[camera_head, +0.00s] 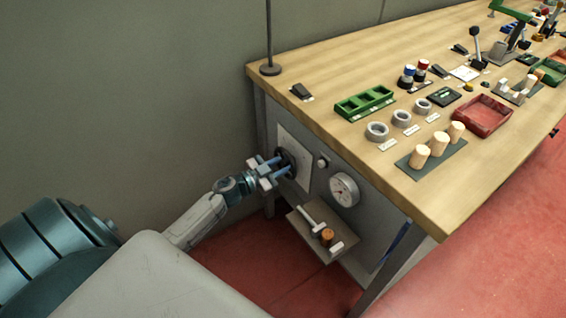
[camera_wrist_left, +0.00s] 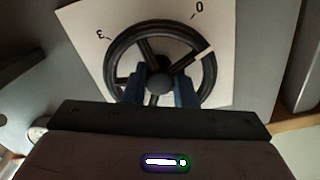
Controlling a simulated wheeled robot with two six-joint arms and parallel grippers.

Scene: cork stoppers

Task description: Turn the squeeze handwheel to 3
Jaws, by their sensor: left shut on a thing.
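The black handwheel (camera_head: 286,157) is mounted on a pale plate on the grey front panel under the bench. In the left wrist view, its rim and spokes (camera_wrist_left: 157,28) show around a round hub. A white mark (camera_wrist_left: 204,52) sits on the rim at the upper right, nearer the printed 0 (camera_wrist_left: 199,9) than the printed 3 (camera_wrist_left: 106,36) at the upper left. My left gripper (camera_head: 276,168) is at the wheel, its blue fingers (camera_wrist_left: 160,88) on both sides of the hub, shut on the wheel. My right gripper is not in view.
A round dial gauge (camera_head: 343,190) and a small knob (camera_head: 323,162) are right of the wheel. A small shelf (camera_head: 322,243) with a few items sticks out below. The bench top (camera_head: 330,75) overhangs above, holding corks (camera_head: 438,145), rings and trays.

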